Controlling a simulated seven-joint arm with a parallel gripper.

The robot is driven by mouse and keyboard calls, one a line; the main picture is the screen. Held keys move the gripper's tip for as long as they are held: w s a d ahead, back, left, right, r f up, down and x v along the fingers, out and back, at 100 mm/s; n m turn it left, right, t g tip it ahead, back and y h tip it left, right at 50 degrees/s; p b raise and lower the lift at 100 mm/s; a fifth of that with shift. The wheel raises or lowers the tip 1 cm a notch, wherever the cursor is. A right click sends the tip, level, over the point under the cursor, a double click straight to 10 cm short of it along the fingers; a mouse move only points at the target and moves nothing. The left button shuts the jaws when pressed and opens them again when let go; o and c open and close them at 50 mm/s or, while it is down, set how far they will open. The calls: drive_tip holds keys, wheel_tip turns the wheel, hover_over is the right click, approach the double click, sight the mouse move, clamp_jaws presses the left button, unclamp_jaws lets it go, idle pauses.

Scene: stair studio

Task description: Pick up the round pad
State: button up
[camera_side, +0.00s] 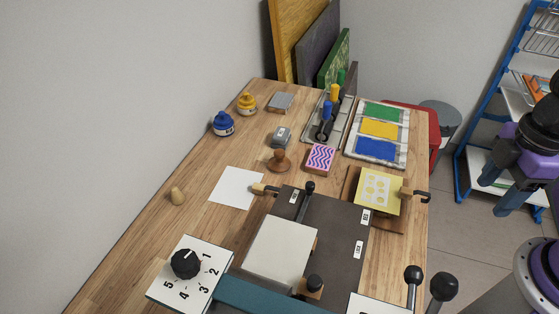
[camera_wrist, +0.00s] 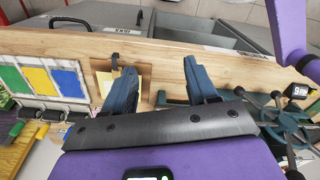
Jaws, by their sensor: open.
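A brown round pad with a knob handle (camera_side: 278,161) stands on the wooden table in the side view, left of a pink and blue wavy-patterned block. It looks like the only round pad here. I cannot make it out in the wrist view. My gripper (camera_side: 494,195) is at the far right of the side view, beyond the table's right edge and well away from the pad. Its two blue fingers are apart with nothing between them. They also show in the wrist view (camera_wrist: 160,85).
A dark press bed (camera_side: 345,235) lies in front. Upright coloured handles (camera_side: 327,112) and a colour tray (camera_side: 348,153) stand behind. Blue shelving (camera_side: 463,165) stands right.

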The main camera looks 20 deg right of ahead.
drive_tip(key=m, duration=3.2)
hover_over(280, 152)
drive_tip(key=f, duration=1)
drive_tip(key=shift+s+a+f, duration=0.15)
drive_tip(key=shift+s+f, duration=0.05)
drive_tip(key=shift+w+f, duration=0.15)
drive_tip(key=shift+f, duration=1.35)
drive_tip(key=shift+w+f, duration=0.1)
drive_tip(key=shift+f, duration=1.4)
clamp_jaws()
